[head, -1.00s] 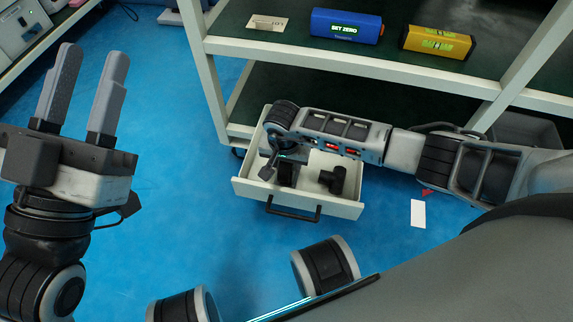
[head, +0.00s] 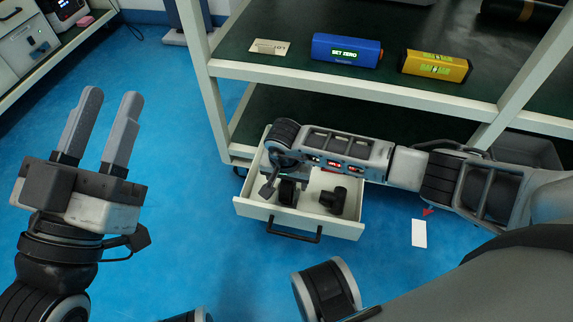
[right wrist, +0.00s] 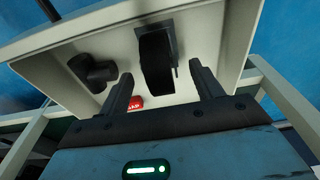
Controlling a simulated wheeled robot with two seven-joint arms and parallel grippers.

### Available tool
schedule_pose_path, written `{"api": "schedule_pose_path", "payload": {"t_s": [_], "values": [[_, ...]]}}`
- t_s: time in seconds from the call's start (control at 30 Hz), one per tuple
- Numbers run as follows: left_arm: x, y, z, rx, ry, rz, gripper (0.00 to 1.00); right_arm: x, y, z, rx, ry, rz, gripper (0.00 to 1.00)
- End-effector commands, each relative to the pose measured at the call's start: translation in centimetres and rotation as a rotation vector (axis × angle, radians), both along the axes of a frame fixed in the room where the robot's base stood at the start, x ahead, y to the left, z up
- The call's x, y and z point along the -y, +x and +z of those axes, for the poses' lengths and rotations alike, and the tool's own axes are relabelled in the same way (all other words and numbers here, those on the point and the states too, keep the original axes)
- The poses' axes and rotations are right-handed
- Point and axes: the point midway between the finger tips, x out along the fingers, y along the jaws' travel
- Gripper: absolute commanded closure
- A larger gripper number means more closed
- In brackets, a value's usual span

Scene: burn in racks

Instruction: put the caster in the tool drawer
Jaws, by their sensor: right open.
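The caster (right wrist: 156,65), a black wheel with a mounting plate, is inside the open white tool drawer (right wrist: 205,30). In the right wrist view it sits between the spread fingers of my right gripper (right wrist: 161,70), with gaps on both sides. In the head view the caster (head: 288,192) shows in the left part of the drawer (head: 285,213), beneath my right wrist, which partly hides the gripper. My left gripper (head: 113,93) is open and empty, raised over the floor at the left.
A black pipe-like fitting (head: 333,200) lies in the drawer, right of the caster. A red labelled item (right wrist: 136,103) shows behind my fingers. The shelf above holds a blue SET ZERO box (head: 347,50), a yellow box (head: 436,66) and a card (head: 270,47).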

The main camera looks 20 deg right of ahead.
Motion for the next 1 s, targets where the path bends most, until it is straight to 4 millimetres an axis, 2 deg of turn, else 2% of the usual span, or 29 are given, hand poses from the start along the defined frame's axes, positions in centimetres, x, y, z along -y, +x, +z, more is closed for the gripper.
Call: {"api": "schedule_pose_path", "payload": {"t_s": [0.03, 0.1, 0.3, 0.4, 0.6, 1.0], "values": [[0.0, 0.0, -0.3, -0.086, -0.022, -0.005, 0.64, -0.1, 0.0, 1.8, 0.003, 0.0, 0.002, 0.35], [0.0, 0.0, -1.6, -0.211, -0.051, -0.018, 0.64, -0.2, -0.2, 3.4, 0.004, 0.001, 0.002, 0.35], [0.6, -1.4, -5.4, -0.535, -0.133, -0.063, 0.64, -0.5, -0.8, 7.5, 0.003, 0.0, 0.002, 0.35], [0.9, -2.2, -6.6, -0.635, -0.156, -0.079, 0.64, -0.7, -1.0, 9.0, 0.003, 0.0, 0.002, 0.35], [0.9, -2.3, -7.2, -0.656, -0.128, -0.068, 0.64, -0.8, -1.3, 10.3, 0.0, 0.0, 0.0, 0.35], [0.9, -2.3, -7.4, -0.658, -0.123, -0.065, 0.64, -0.9, -1.3, 10.4, 0.0, 0.0, 0.0, 0.35]]}}
